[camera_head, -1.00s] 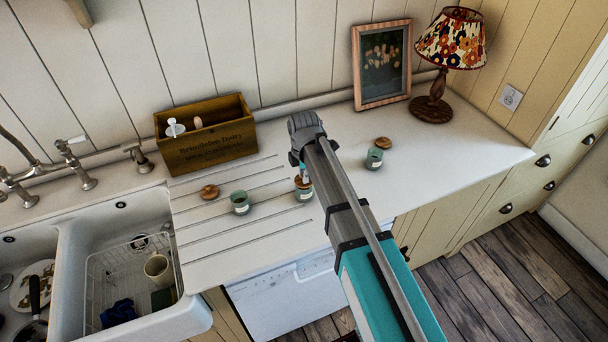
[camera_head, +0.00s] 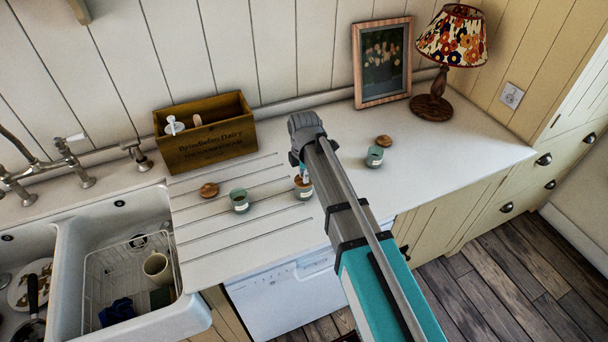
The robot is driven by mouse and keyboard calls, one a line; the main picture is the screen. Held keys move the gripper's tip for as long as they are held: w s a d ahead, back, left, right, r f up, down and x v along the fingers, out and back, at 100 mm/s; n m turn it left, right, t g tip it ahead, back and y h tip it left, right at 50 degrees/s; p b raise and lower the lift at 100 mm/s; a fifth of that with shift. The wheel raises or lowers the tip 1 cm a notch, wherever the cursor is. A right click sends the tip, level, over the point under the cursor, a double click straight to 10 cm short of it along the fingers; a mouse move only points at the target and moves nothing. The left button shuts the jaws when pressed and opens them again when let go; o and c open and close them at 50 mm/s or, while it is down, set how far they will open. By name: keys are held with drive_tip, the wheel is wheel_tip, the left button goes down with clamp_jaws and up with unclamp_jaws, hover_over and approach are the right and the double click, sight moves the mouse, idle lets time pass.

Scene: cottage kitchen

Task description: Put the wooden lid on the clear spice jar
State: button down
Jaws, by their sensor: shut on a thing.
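My gripper (camera_head: 304,174), partly hidden by my arm, points down at the counter. It is shut on a small wooden lid (camera_head: 301,183). The lid is at the mouth of a small labelled glass jar (camera_head: 304,194) standing on the counter. I cannot tell whether the lid rests on the rim or is just above it. A greenish jar (camera_head: 240,202) stands open to the left, with a wooden lid (camera_head: 209,190) lying beside it. Another greenish jar (camera_head: 375,157) stands to the right of my arm, with a wooden lid (camera_head: 384,141) behind it.
A wooden box (camera_head: 206,150) with utensils stands at the back left. A picture frame (camera_head: 382,64) and a lamp (camera_head: 447,60) stand at the back right. A sink (camera_head: 150,205) with a rack lies left. The counter (camera_head: 460,140) is clear at the right.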

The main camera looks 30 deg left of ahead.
drive_tip(key=shift+f, duration=0.15)
drive_tip(key=c, duration=0.9)
unclamp_jaws()
wheel_tip(320, 180, up, 11)
drive_tip(key=p, duration=1.1)
drive_tip(key=shift+d, duration=0.1)
idle(0.5)
drive_tip(key=w+d+f+m+b, duration=0.25)
drive_tip(key=d+m, duration=0.55)
drive_tip(key=d, duration=0.7)
drive_tip(key=s+d+f+m+b, duration=0.1)
drive_tip(key=s+d+m, duration=0.1)
drive_tip(key=d+m, duration=0.4)
drive_tip(key=s+d+f+m+b, duration=0.2)
drive_tip(key=d+m, duration=0.5)
drive_tip(key=d, duration=0.8)
drive_tip(key=s+d+f+m+b, duration=0.1)
drive_tip(key=d+f+m+b, duration=0.1)
drive_tip(key=d+m, duration=0.5)
drive_tip(key=d, duration=0.4)
drive_tip(key=shift+s+d, duration=0.15)
drive_tip(key=shift+s, duration=0.25)
